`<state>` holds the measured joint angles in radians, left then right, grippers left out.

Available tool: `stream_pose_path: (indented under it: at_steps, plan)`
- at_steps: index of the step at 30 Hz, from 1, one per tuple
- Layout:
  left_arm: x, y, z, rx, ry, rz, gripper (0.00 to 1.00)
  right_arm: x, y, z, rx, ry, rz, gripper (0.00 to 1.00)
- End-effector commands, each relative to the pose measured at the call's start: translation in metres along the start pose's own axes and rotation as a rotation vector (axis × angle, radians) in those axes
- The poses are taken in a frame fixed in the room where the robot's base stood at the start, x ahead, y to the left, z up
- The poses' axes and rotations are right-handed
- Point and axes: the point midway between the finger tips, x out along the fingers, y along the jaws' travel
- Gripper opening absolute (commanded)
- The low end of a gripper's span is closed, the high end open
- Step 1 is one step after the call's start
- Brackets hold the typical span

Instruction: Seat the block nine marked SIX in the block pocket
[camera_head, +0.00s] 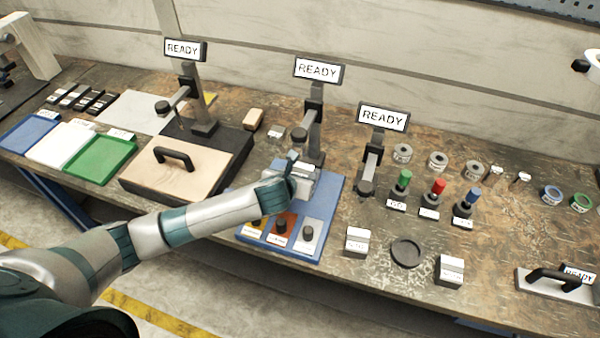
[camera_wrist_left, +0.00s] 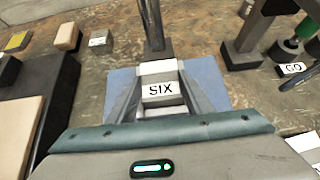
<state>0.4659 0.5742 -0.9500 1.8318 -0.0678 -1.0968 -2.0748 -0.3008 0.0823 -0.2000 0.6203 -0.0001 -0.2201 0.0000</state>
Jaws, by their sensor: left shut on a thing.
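My left gripper (camera_head: 293,184) is over the blue base plate (camera_head: 330,205) of the middle READY station. In the left wrist view my left gripper is shut on the white block marked SIX (camera_wrist_left: 160,89), with a finger on either side and the label facing the camera. A pale grey piece (camera_wrist_left: 158,68) shows just beyond the block, in front of the dark post. I cannot make out the block pocket, and whether the block touches anything below is hidden. My right gripper is not in view.
The dark post (camera_head: 314,125) with a READY sign stands just behind the gripper. Coloured pads with black knobs (camera_head: 281,226) lie in front on the plate. A wood-topped box (camera_head: 180,170) is to the left. Small grey blocks (camera_head: 357,241) and a black disc (camera_head: 407,252) are to the right.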

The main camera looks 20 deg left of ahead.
Motion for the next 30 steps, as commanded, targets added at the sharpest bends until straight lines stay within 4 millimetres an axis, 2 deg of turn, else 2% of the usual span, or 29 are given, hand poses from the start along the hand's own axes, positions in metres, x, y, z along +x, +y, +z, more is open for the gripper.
stream_pose_path:
  at_steps: [1, 2, 4, 14, 20, 26, 30]
  plan:
    - [-0.001, -0.001, 0.004, -0.001, -0.008, -0.002, 0.00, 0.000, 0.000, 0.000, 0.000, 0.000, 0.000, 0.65]
    - [0.000, 0.000, 0.000, 0.000, 0.000, 0.000, 0.49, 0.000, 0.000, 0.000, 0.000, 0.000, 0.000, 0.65]
    - [0.000, 0.000, 0.000, 0.000, 0.000, 0.000, 0.65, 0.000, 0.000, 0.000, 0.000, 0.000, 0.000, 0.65]
    - [-0.001, 0.000, 0.001, 0.000, -0.001, -0.001, 0.65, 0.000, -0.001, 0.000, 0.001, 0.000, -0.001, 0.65]
    - [-0.006, -0.001, 0.009, -0.001, -0.003, -0.002, 0.65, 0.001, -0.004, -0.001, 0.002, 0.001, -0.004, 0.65]
    - [-0.025, 0.000, 0.009, 0.000, -0.002, -0.002, 0.65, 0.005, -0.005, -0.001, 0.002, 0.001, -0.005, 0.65]
    - [-0.046, -0.001, 0.009, 0.001, -0.003, -0.003, 0.65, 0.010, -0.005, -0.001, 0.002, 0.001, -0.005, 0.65]
